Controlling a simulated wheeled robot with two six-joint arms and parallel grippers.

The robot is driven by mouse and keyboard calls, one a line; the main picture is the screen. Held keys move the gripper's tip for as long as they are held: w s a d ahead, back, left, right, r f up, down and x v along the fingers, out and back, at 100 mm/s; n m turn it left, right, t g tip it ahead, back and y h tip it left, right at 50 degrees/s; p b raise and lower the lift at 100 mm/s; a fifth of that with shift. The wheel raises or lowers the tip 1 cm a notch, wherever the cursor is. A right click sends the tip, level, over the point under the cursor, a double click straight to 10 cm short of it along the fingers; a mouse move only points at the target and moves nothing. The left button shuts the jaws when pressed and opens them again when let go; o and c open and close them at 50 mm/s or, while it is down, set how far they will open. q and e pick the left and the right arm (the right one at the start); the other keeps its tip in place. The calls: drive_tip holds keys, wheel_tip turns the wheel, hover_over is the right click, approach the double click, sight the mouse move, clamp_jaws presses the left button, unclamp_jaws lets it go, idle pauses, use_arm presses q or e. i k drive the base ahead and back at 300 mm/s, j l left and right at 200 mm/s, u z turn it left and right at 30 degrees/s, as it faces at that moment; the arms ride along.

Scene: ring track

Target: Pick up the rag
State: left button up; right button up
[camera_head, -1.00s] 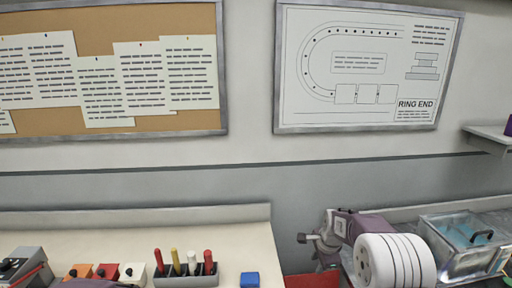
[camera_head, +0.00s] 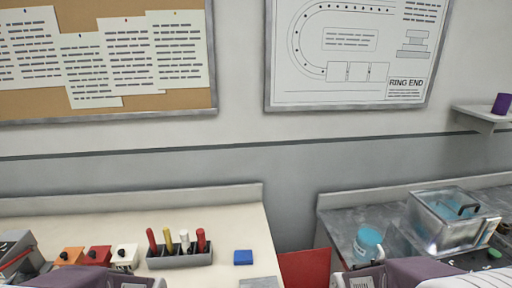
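I cannot pick out a rag for certain. A small blue block-like item (camera_head: 243,257) lies on the cream table near its right side; I cannot tell whether it is a folded cloth. Parts of my own arms show along the bottom edge, at the lower left and the lower right. The fingertips of both grippers are out of the frame, so neither is seen touching anything.
A grey holder (camera_head: 180,258) with red, yellow and white sticks stands on the cream table (camera_head: 225,212). A red surface (camera_head: 304,268) fills the gap between tables.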

sight(241, 257)
drive_tip(key=z, duration=0.9)
drive_tip(key=u, duration=2.75)
drive_tip(key=k+z, duration=0.15)
drive_tip(key=z, duration=1.5)
drive_tip(key=i+j+u, duration=0.2)
drive_tip(key=j, duration=0.2)
drive_tip(key=i+j+u, duration=0.25)
drive_tip(key=j, duration=0.15)
